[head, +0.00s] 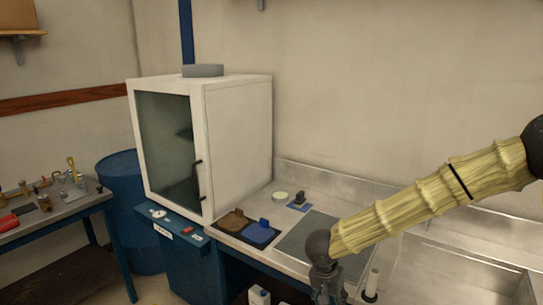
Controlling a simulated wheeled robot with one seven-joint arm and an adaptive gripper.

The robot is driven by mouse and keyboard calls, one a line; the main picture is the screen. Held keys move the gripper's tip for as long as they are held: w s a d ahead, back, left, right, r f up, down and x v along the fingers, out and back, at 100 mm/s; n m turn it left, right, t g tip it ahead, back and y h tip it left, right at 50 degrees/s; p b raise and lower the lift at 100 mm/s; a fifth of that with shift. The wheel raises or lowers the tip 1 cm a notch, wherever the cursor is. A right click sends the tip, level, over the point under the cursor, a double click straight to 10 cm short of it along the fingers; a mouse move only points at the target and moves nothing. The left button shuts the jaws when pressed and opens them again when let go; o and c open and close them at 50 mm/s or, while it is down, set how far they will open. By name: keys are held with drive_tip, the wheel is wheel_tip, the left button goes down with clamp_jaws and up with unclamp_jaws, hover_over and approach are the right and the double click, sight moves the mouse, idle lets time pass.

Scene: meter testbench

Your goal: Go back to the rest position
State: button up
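My arm comes in from the right in a pale yellow ribbed sleeve and slants down to the left over the bench. My gripper (328,290) is dark and points down at the bottom of the head view, in front of the counter's front part. Its fingertips are not clearly seen near the lower picture edge, so I cannot tell whether it is open or shut or whether it holds anything.
A white cabinet (238,140) with a shut glass door stands left of the bench. A brown piece (235,221) and a blue piece (260,233) lie on the counter (290,265). A sink (465,275) is at right.

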drive_tip(key=s+d+f+n+t+b, duration=0.1)
drive_tip(key=s+d+f+n, duration=0.1)
drive_tip(key=s+f, duration=0.6)
drive_tip(key=s+d+f+n+t, duration=0.15)
drive_tip(key=s+f, duration=0.35)
drive_tip(key=f, duration=0.7)
drive_tip(key=s+d+f+n+g+y, duration=0.1)
drive_tip(key=s+f, duration=0.2)
drive_tip(key=s, duration=0.8)
drive_tip(key=s+d+f+n+g+y+b, duration=0.1)
drive_tip(key=s+f, duration=0.3)
drive_tip(key=s, duration=0.7)
drive_tip(key=shift+d+f+g, duration=0.15)
drive_tip(key=shift+d+g, duration=0.1)
drive_tip(key=shift+g, duration=0.5)
drive_tip(key=shift+n, duration=0.25)
